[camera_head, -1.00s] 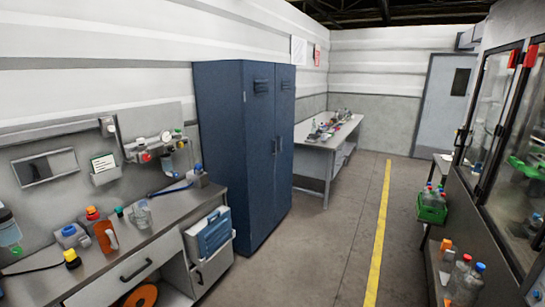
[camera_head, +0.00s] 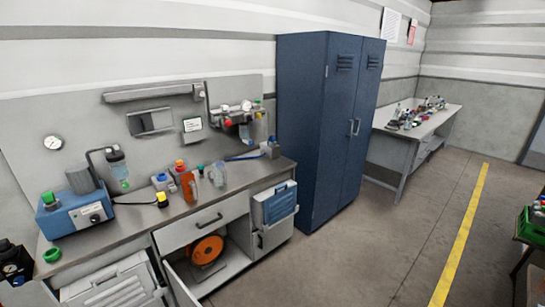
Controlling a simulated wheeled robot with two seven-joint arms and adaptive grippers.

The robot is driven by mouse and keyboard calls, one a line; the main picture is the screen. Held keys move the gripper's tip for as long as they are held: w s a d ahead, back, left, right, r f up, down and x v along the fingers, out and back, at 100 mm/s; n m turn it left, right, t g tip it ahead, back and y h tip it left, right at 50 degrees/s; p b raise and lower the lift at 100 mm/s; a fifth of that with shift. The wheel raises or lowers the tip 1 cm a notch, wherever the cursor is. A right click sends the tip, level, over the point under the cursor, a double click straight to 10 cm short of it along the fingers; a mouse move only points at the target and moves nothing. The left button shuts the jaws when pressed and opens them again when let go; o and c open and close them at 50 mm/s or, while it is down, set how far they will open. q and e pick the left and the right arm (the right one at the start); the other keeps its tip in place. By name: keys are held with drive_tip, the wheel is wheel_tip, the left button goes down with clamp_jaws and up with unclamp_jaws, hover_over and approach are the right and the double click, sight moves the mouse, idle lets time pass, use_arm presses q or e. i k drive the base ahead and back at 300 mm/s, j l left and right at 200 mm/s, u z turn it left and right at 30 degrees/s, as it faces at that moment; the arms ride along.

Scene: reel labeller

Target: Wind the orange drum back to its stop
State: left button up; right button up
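The orange drum (camera_head: 208,250) stands on a dark base inside the open lower compartment of the workbench at the left. It looks like a reel with a dark centre, seen at an angle from the front. The compartment's door (camera_head: 181,285) stands swung open at its left. Any crank, cable end or stop on the drum is too small to make out. Neither of my grippers is in view.
A white drawer (camera_head: 205,221) is above the compartment. A blue cabinet (camera_head: 325,130) stands to the right. The floor (camera_head: 370,250) is clear up to the yellow line (camera_head: 460,240).

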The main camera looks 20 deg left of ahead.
sight(202, 251)
drive_tip(key=k+u, duration=0.1)
drive_tip(key=u, duration=1.4)
drive_tip(key=i+l, duration=0.15)
drive_tip(key=l, duration=0.15)
drive_tip(key=i+l, duration=0.15)
drive_tip(key=l, duration=0.15)
drive_tip(key=i+l, duration=0.1)
drive_tip(key=l, duration=0.25)
drive_tip(key=i+l, duration=0.15)
drive_tip(key=l, duration=0.15)
drive_tip(key=i+l, duration=0.3)
drive_tip(key=l, duration=0.15)
drive_tip(key=i+l, duration=0.75)
drive_tip(key=i+u, duration=0.05)
drive_tip(key=i, duration=0.05)
